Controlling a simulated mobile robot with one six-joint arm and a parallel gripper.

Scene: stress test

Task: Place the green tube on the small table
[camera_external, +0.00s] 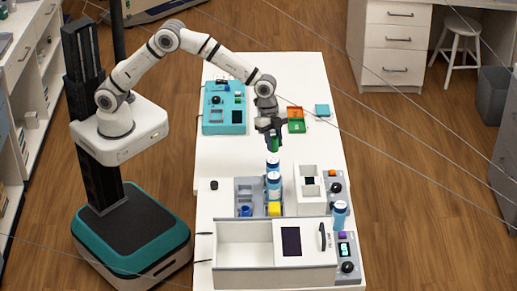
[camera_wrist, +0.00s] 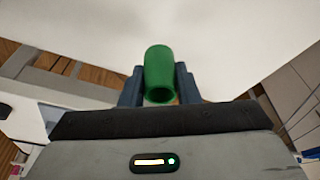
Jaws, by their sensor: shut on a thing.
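The green tube (camera_external: 275,144) is held in my gripper (camera_external: 270,128) above the long white table (camera_external: 325,150). In the wrist view the green tube (camera_wrist: 159,68) stands between the two dark fingers of my gripper (camera_wrist: 159,88), which are shut on it. Its open end faces the camera. In the external view the tube hangs below the fingers, near the blue-capped bottles, and its upper part is hidden by them. A broad white surface fills the wrist view behind the tube. I cannot tell which surface is the small table.
Blue-capped bottles (camera_external: 273,183) stand below my gripper by a grey rack (camera_external: 246,191). A white open-topped machine (camera_external: 245,247) fills the front. A stool (camera_external: 461,42) stands back right.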

